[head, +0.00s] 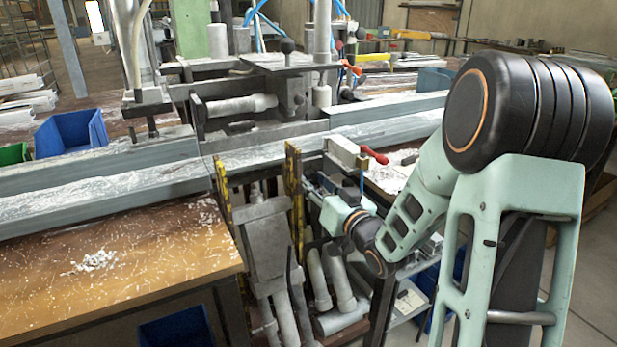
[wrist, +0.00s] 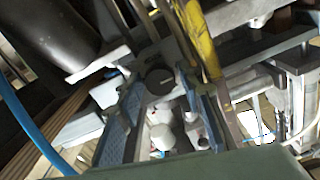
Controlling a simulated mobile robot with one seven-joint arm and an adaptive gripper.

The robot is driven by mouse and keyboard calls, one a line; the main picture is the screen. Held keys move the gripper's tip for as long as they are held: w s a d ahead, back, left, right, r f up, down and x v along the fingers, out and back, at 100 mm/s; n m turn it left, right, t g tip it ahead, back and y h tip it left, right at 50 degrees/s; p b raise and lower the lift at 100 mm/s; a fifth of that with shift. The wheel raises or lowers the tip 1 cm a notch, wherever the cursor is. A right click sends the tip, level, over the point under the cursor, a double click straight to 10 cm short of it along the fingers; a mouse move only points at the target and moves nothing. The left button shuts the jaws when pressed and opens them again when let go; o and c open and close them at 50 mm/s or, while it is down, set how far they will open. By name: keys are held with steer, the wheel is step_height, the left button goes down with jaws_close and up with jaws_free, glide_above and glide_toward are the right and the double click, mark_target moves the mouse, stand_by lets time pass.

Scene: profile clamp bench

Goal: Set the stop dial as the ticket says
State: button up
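In the wrist view a dark round knob (wrist: 158,79), which looks like the stop dial, sits between and just beyond the tips of my gripper's two blue-padded fingers (wrist: 160,88). The fingers are apart, with a small gap showing on each side of the knob. I cannot read any mark or setting on it. In the head view my gripper (head: 318,190) is low at the front of the bench, beside a yellow-and-black striped upright; the dial cannot be made out there. No readable ticket shows in either view.
Striped uprights (head: 295,195) stand close left of my gripper, and a yellow bar (wrist: 203,40) shows near the knob in the wrist view. A small block with a red lever (head: 373,154) is just above. Long metal profiles (head: 110,188) cross the bench; a blue bin (head: 72,134) stands left.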

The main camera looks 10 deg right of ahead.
steer(key=shift+w, duration=0.1)
steer(key=shift+c, duration=0.4)
steer(key=c, duration=0.8)
